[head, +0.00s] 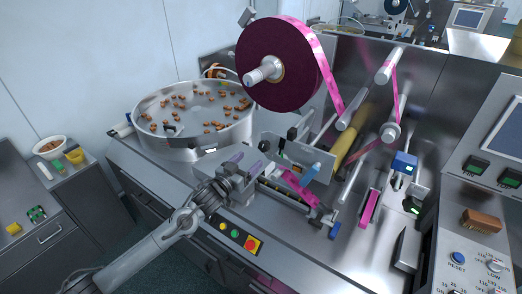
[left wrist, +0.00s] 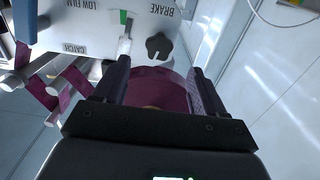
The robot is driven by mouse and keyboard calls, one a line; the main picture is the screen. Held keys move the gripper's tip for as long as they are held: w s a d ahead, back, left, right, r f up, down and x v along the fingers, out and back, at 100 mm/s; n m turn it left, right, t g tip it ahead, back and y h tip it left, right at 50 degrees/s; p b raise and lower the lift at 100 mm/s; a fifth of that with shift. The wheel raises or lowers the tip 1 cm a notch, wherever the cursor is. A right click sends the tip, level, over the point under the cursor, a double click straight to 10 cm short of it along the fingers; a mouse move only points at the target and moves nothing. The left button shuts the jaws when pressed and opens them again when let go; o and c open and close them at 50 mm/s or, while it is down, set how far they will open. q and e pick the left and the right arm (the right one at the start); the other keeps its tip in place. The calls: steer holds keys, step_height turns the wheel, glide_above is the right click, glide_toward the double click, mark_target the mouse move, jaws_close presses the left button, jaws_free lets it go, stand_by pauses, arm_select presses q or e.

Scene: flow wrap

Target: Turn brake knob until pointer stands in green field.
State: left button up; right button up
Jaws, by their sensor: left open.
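The black lobed brake knob (left wrist: 159,45) sits on a pale panel (left wrist: 90,28) below the upside-down word BRAKE in the left wrist view. Beside it is a small green field (left wrist: 124,17), with a pale strip running down from it; I cannot make out exactly where the pointer stands. My left gripper (left wrist: 157,82) is open, with its two dark fingers spread on either side of the knob's line and nothing between them. The knob appears beyond the fingertips, apart from them. In the head view the left gripper (head: 246,164) is at the machine's middle, facing the panel. My right gripper is not in view.
A large dark film reel (head: 285,70) with pink film stands above the panel. A round steel bowl (head: 185,145) of brown pieces is behind left of my gripper. A box with a red button (head: 251,244) is in front. Rollers and a blue-capped part (head: 312,171) are close right.

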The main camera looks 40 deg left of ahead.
mark_target(262, 148)
arm_select(q)
steer(key=shift+w+a+p, duration=0.15)
steer(key=shift+w+p, duration=0.05)
steer(key=shift+w, duration=1.7)
steer(key=shift+w+a+p, duration=0.1)
steer(key=shift+w+p, duration=0.1)
steer(key=shift+w, duration=1.65)
steer(key=c, duration=1)
steer(key=shift+c, duration=0.2)
